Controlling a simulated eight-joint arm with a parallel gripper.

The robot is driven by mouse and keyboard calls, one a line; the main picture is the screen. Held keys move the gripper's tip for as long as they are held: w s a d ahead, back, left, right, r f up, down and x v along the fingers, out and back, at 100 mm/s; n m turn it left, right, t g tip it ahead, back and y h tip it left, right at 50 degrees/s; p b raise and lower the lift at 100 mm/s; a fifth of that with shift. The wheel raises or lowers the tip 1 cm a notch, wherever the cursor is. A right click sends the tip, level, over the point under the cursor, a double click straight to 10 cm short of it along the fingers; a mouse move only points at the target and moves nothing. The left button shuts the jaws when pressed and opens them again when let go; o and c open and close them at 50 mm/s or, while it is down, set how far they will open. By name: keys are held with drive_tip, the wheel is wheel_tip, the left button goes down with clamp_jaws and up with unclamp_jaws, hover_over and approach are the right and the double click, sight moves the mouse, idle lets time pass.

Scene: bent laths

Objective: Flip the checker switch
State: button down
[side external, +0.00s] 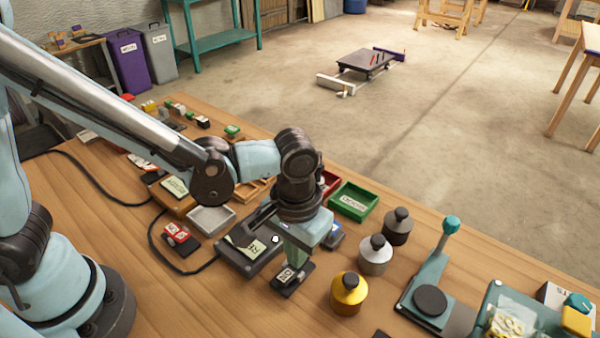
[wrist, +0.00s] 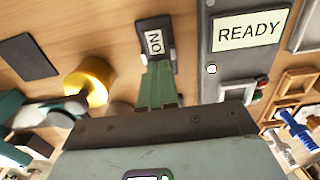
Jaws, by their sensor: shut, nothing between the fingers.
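The checker switch (wrist: 155,42) is a small dark block with a white label that appears to read ON. In the side view the switch (side external: 291,279) lies on the wooden table, just in front of the grey checker box (side external: 240,256). The box bears a pale label, which reads READY in the wrist view (wrist: 247,32). My gripper (side external: 296,264) points down over the switch, its fingers shut and empty. In the wrist view the fingertips (wrist: 158,64) are at the near end of the switch, beside the label. I cannot tell whether they touch it.
A gold weight (side external: 349,293), a silver weight (side external: 375,256) and a dark weight (side external: 397,227) stand right of the gripper. A green tray (side external: 372,197) lies behind. A teal lever stand (side external: 428,280) is farther right. Bare table lies in front of the switch.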

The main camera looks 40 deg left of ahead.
drive_tip(key=shift+f, duration=0.25)
drive_tip(key=shift+r, duration=3.5)
drive_tip(key=a+r+t, duration=0.2)
drive_tip(key=a+t, duration=0.1)
drive_tip(key=a, duration=0.7)
drive_tip(key=a+r+t, duration=0.2)
drive_tip(key=a+t, duration=0.2)
drive_tip(key=a, duration=0.5)
drive_tip(key=shift+a, duration=0.4)
drive_tip(key=shift+r, duration=0.1)
